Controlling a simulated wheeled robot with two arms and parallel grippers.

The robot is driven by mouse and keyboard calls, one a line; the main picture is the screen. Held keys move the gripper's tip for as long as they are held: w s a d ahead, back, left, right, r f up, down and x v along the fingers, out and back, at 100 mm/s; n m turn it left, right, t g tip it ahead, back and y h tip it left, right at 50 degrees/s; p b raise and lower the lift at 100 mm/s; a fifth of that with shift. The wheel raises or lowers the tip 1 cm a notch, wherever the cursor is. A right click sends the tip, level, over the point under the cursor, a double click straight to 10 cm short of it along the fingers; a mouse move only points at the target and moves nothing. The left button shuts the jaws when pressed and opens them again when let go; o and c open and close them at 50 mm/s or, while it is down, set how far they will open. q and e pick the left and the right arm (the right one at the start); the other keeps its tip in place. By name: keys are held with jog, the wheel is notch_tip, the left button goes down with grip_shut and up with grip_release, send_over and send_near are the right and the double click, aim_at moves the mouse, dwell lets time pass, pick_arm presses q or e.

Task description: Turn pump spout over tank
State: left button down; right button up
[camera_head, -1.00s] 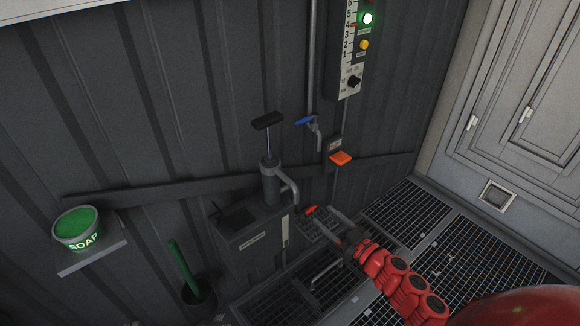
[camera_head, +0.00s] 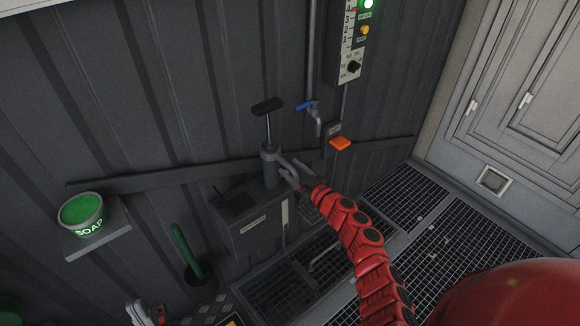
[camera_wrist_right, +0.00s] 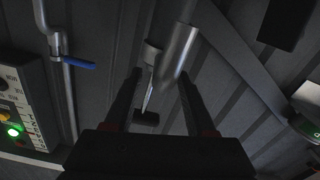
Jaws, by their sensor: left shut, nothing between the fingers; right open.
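The hand pump (camera_head: 270,165) has a black T-handle on a thin rod and stands on a grey labelled tank box (camera_head: 255,235) by the wall. Its spout (camera_head: 287,166) juts to the right, partly hidden by my right gripper (camera_head: 302,178). That gripper is open, with its fingers at the spout; contact cannot be told. In the right wrist view a grey pump tube (camera_wrist_right: 178,52) shows beyond and between the open fingers (camera_wrist_right: 157,95), with the T-handle (camera_wrist_right: 147,118) further off. My left gripper (camera_head: 145,314) is shut and empty at the bottom edge, away from the pump.
A blue-levered tap (camera_head: 304,106) and an orange button (camera_head: 340,142) are on the wall right of the pump, below a gauge panel (camera_head: 349,50). A soap tub (camera_head: 82,214) sits on a shelf at left. A green-handled item (camera_head: 187,250) stands in a bucket. Grated floor lies right.

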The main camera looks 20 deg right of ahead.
jog(key=shift+w+a, duration=0.25)
jog(key=shift+w, duration=0.3)
grip_shut()
dwell(1.1)
